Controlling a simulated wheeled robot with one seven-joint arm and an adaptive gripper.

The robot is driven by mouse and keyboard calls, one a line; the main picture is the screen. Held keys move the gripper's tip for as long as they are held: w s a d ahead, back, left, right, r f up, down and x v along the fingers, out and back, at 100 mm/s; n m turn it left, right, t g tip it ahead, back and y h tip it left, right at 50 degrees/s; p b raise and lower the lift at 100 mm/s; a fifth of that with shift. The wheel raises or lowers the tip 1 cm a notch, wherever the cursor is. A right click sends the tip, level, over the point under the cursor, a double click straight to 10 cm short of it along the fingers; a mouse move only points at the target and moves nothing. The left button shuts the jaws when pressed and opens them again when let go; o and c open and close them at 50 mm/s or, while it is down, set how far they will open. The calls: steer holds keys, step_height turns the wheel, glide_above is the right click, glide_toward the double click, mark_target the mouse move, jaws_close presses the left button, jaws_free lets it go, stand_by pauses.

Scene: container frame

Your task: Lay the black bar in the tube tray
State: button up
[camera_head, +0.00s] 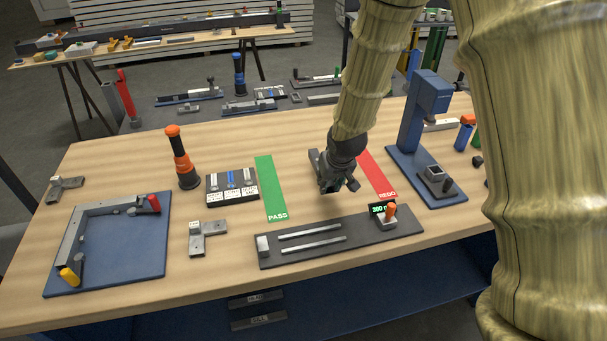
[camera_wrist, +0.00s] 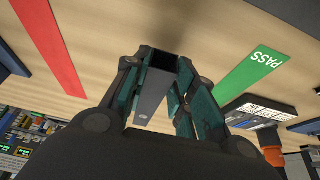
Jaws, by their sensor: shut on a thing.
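My gripper (camera_head: 336,184) hangs above the table between the green PASS strip and the red REDO strip. In the wrist view my gripper (camera_wrist: 165,100) is shut on a dark bar (camera_wrist: 151,96), which shows between the fingers, grey on its face and black at its far end. The fingers hide much of it, and I cannot make it out in the head view. A small black tray with labelled slots (camera_head: 210,192) lies left of the PASS strip, holding light and blue pieces. It also shows in the wrist view (camera_wrist: 236,112). I cannot read its labels to confirm it as the tube tray.
The green strip (camera_head: 270,188) and red strip (camera_head: 376,174) lie flat. A dark gauge fixture (camera_head: 365,244) with light rails is in front. A blue press (camera_head: 420,115) stands right, a blue plate fixture (camera_head: 125,245) left.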

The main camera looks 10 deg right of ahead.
steer(key=w+a+p, duration=0.1)
steer(key=w+a, duration=0.1)
steer(key=w+a+p, duration=0.1)
steer(key=w+a, duration=0.1)
steer(key=w+a+p, duration=0.1)
steer(key=w+a, duration=0.1)
steer(key=shift+w+f, duration=0.3)
steer(key=shift+f, duration=0.05)
steer(key=shift+f+p, duration=0.9)
steer(key=shift+f, duration=0.85)
steer(key=shift+f, duration=0.15)
steer(key=o, duration=1.1)
steer(key=shift+c, duration=0.2)
steer(key=shift+r, duration=0.25)
